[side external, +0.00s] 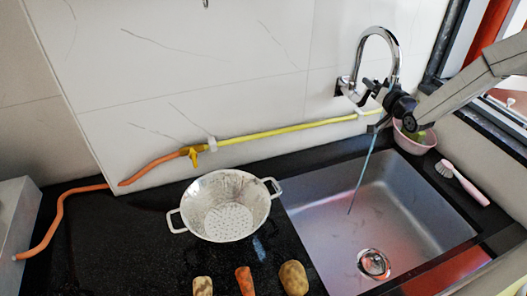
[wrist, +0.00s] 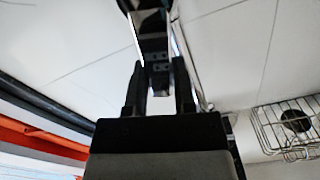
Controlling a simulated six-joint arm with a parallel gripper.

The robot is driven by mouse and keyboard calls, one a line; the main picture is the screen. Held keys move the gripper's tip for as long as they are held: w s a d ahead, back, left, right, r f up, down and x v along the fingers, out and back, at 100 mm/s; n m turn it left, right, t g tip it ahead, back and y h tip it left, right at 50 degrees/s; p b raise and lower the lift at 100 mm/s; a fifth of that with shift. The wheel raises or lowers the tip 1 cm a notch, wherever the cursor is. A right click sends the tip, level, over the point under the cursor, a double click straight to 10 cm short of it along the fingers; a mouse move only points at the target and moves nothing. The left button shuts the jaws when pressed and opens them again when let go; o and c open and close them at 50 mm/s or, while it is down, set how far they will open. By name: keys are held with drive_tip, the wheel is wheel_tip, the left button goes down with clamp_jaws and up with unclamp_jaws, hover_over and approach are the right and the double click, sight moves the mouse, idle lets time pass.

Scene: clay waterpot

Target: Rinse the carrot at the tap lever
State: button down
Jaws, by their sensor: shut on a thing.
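An orange carrot (side external: 244,281) lies on the black counter at the bottom edge of the side view, partly cut off by the frame. The chrome tap (side external: 392,45) is on the tiled wall above the sink, with its lever body (side external: 348,90) low on the wall side. My gripper (side external: 383,112) is at the tap, under the curved spout. In the wrist view my gripper (wrist: 162,85) is shut on a dark and chrome part of the tap, seemingly the lever; its exact contact is hard to see. A thin blue stream (side external: 361,180) slants down into the sink.
The steel sink (side external: 425,190) is empty apart from its drain (side external: 373,264). A metal colander (side external: 226,205) stands left of it. Two brownish vegetables (side external: 293,278) (side external: 203,287) flank the carrot. A pink bowl (side external: 416,142) and pink brush (side external: 462,183) sit at right. A hose (side external: 280,132) runs along the wall.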

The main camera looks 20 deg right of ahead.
drive_tip(key=shift+c, duration=2.2)
unclamp_jaws()
drive_tip(key=shift+s, duration=0.2)
drive_tip(key=s, duration=0.7)
drive_tip(key=shift+s, duration=0.2)
